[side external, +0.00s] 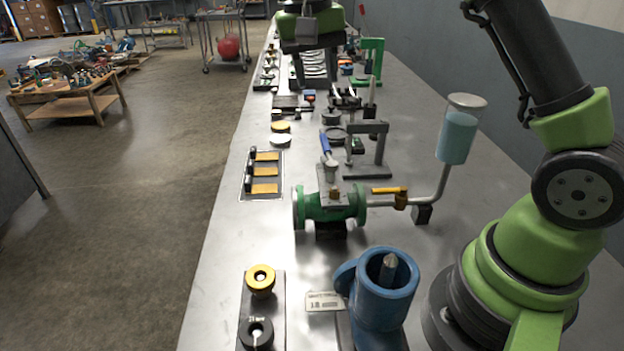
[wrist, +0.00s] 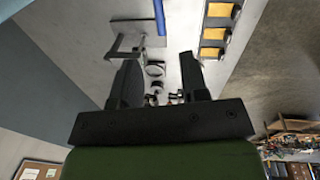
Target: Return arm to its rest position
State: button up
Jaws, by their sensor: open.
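My gripper (side external: 315,72) hangs over the far part of the long metal bench in the side external view, below my green wrist. Its two dark fingers point down and stand apart with nothing held between them. In the wrist view my gripper (wrist: 160,82) also shows open, with bench surface and small dark and metal parts seen between and beyond the fingers. I cannot tell its exact height above the bench.
The bench (side external: 225,240) carries a green valve (side external: 330,205) with a pipe and blue-filled cup (side external: 458,135), a blue fixture (side external: 383,290), a grey frame (side external: 378,150) and yellow pads (side external: 264,172). Pads also show in the wrist view (wrist: 214,33).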

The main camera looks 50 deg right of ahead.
jog(key=s+a+r+n+t+y, duration=0.2)
jog(key=s+a+r+t, duration=0.2)
jog(key=s+r, duration=0.45)
jog(key=s+a+f+n+t, duration=0.1)
jog(key=s+t, duration=0.1)
jog(key=s, duration=0.4)
jog(key=s+a+f+t+y, duration=0.1)
jog(key=s+a+f+t, duration=0.1)
jog(key=s, duration=0.5)
jog(key=shift+s+a+f+n, duration=0.15)
jog(key=shift+s+a+n, duration=0.1)
jog(key=shift+n, duration=0.15)
jog(key=shift+w, duration=0.1)
